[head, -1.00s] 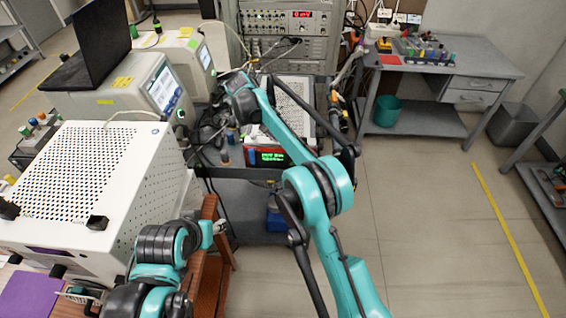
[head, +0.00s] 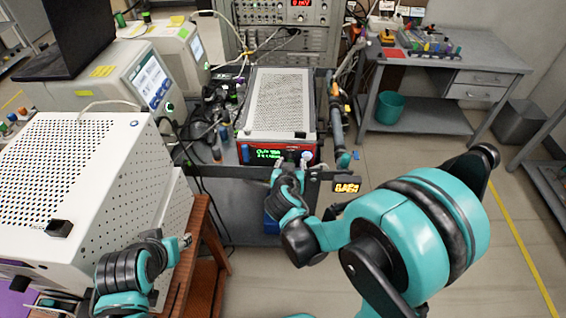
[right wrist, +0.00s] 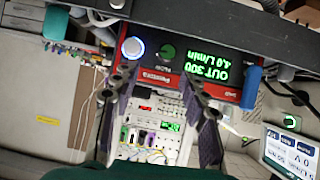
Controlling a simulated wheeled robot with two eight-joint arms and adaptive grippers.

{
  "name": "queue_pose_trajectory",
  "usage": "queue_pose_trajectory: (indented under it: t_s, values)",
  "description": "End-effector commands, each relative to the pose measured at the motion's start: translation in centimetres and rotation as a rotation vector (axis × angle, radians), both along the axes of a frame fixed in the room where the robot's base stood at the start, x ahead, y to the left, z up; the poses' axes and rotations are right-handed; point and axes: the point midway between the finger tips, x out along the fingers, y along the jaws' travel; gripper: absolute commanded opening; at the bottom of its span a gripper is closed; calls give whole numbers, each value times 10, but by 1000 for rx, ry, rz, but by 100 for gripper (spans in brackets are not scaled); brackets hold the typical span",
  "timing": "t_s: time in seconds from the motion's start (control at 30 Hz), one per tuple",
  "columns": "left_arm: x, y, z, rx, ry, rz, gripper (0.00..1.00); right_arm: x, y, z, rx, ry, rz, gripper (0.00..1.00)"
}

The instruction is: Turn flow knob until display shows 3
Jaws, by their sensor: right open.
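The red-fronted device (head: 312,147) stands on the cart, with a green-lit display (head: 266,154). In the right wrist view, which shows it upside down, the display (right wrist: 207,66) has two lines, "OUT 300" and an L/min value that I cannot read surely. The green flow knob (right wrist: 167,52) sits beside a blue-ringed button (right wrist: 133,48). My right gripper (right wrist: 158,76) is open, its fingers spread on both sides of the knob's line; contact is not clear. It also shows in front of the panel in the head view (head: 291,162). My left gripper (head: 184,242) is low at left, its jaws unclear.
A dark rail (head: 230,172) crosses in front of the device, with a small orange readout (head: 347,187) near its right end. A white perforated box (head: 70,165) stands at left. A blue cylinder (right wrist: 252,88) is beside the display. Open floor lies at right.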

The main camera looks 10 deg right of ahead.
Motion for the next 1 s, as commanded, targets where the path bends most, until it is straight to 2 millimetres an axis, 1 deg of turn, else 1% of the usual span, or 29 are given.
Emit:
queue_pose_trajectory:
  t_s: [0.03,0.13,0.2,0.27,0.37,0.6,0.7,0.83,1.0]
  values:
    - [0,0,-6,0,0,0,44,-7,0,-7,6,-31,6,44]
    - [0,0,-11,0,0,0,44,-18,0,-11,20,-83,17,44]
    - [0,0,-13,0,0,0,44,-23,1,-12,26,-107,24,44]
    - [0,0,-14,0,0,0,44,-23,0,-13,30,-117,26,44]
    - [0,0,-18,0,0,0,44,-14,-2,-17,32,-121,26,44]
    - [0,0,-31,0,0,0,44,21,-13,-33,30,-120,24,44]
    - [0,0,-35,0,0,0,44,33,-15,-38,30,-120,25,44]
    - [0,0,-37,0,0,0,44,42,-18,-40,31,-120,26,44]
    - [0,0,-37,0,0,0,44,45,-18,-41,30,-119,28,44]
